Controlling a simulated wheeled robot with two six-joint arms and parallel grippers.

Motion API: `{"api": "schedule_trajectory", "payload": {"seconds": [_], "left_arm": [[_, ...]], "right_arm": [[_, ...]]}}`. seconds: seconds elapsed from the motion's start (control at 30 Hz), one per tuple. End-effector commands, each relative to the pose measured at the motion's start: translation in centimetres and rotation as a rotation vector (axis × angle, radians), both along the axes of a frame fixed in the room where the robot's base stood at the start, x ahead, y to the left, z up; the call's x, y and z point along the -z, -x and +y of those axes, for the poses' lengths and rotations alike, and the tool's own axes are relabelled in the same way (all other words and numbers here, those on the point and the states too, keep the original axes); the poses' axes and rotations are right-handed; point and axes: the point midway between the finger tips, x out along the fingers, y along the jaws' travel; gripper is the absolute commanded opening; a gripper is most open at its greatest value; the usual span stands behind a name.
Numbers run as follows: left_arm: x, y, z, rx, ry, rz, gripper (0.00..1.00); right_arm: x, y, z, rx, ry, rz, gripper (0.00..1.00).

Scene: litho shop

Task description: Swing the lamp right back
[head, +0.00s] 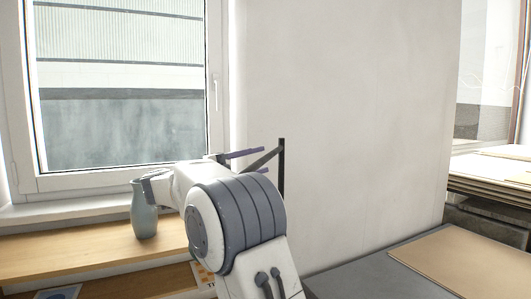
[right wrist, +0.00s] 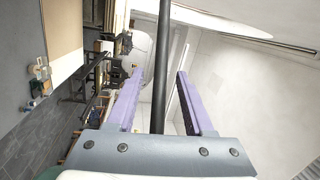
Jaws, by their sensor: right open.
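A dark upright bar (head: 282,180) stands in front of the pale wall, with a slanting dark arm (head: 262,158) joined to it near its top; this looks like the lamp's arm. I cannot make out a lamp head. My right gripper (head: 264,160) has its purple fingers at the slanting arm, partly hidden behind my own wrist. In the right wrist view, my right gripper (right wrist: 160,72) is open, and a dark bar (right wrist: 161,75) runs between its two fingers with gaps on both sides. My left gripper is not in view.
A grey-blue vase (head: 145,218) stands on a wooden shelf (head: 90,245) below the window (head: 120,90), close beside my right arm. A grey-topped table (head: 350,278) with a tan board (head: 465,262) is at lower right. Stacked boards (head: 490,168) lie further right.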

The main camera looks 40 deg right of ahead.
Motion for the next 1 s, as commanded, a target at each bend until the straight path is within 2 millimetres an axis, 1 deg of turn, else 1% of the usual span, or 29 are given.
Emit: {"api": "schedule_trajectory", "payload": {"seconds": [0.03, 0.2, 0.33, 0.53, 0.57, 0.6, 0.7, 1.0], "left_arm": [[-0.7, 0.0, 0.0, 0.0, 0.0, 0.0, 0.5], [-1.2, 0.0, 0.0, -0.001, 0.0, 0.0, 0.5], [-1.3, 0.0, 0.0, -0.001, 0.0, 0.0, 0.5], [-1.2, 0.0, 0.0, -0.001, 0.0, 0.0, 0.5], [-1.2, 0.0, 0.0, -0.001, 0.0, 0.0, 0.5], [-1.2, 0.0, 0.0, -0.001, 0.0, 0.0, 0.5], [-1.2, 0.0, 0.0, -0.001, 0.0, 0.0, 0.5], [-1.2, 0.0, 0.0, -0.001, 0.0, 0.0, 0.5]], "right_arm": [[-0.5, 0.2, -0.9, 0.004, 0.0, 0.001, 0.52], [-0.5, 0.4, -2.5, 0.001, 0.0, 0.0, 0.52], [-0.4, 0.4, -2.9, -0.002, 0.0, -0.001, 0.52], [-0.4, 0.4, -2.9, -0.002, 0.001, -0.001, 0.52], [-0.4, 0.4, -2.9, -0.002, 0.001, -0.001, 0.48], [-0.4, 0.4, -2.9, -0.002, 0.001, -0.001, 0.33], [-0.4, 0.4, -2.9, -0.002, 0.001, -0.001, 0.0], [-0.4, 0.4, -2.8, -0.002, 0.001, 0.0, 0.0]]}}
